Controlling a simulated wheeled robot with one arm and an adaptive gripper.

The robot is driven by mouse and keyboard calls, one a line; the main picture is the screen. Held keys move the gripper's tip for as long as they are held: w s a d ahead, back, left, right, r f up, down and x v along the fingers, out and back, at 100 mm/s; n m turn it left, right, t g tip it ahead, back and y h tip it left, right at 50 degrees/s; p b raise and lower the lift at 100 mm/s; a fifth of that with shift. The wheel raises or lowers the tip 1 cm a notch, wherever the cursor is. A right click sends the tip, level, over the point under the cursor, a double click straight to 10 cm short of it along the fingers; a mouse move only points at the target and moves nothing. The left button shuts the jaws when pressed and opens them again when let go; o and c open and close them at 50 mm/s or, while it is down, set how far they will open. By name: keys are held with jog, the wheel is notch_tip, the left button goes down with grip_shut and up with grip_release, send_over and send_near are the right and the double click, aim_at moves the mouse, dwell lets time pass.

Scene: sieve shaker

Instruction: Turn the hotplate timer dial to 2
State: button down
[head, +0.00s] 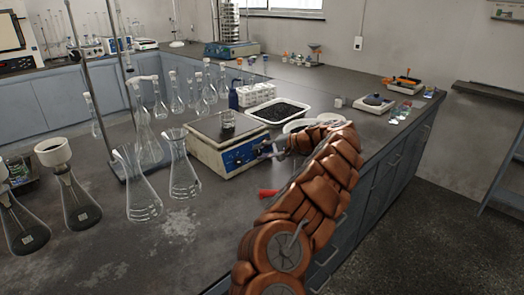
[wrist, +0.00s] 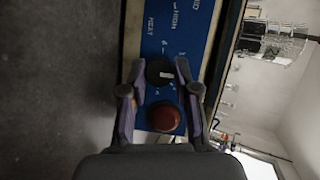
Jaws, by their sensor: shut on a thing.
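The hotplate (head: 207,151) stands on the bench, a white body with a grey top plate and a blue front panel. In the wrist view the blue panel (wrist: 170,20) shows turned sideways, with white lettering that includes HEAT. A black dial (wrist: 158,72) with a white mark is between my fingertips. My gripper (wrist: 160,75) is shut on this dial, one finger on each side. A red round knob or button (wrist: 163,117) sits on the panel between the fingers. In the head view my gripper (head: 268,150) is at the panel's right part. The dial's numbers are not readable.
A small glass beaker (head: 228,119) stands on the hotplate. Glass flasks (head: 184,168) stand close on its left. A white tray of dark grains (head: 280,111) and white dishes (head: 298,126) lie behind my arm. The bench front left of my arm is mostly clear.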

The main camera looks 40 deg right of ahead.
jog(key=shift+f, duration=0.1)
dwell(0.3)
jog(key=c, duration=0.9)
grip_release()
jog(key=shift+o, duration=0.2)
jog(key=shift+s, duration=0.1)
jog(key=v, duration=1.2)
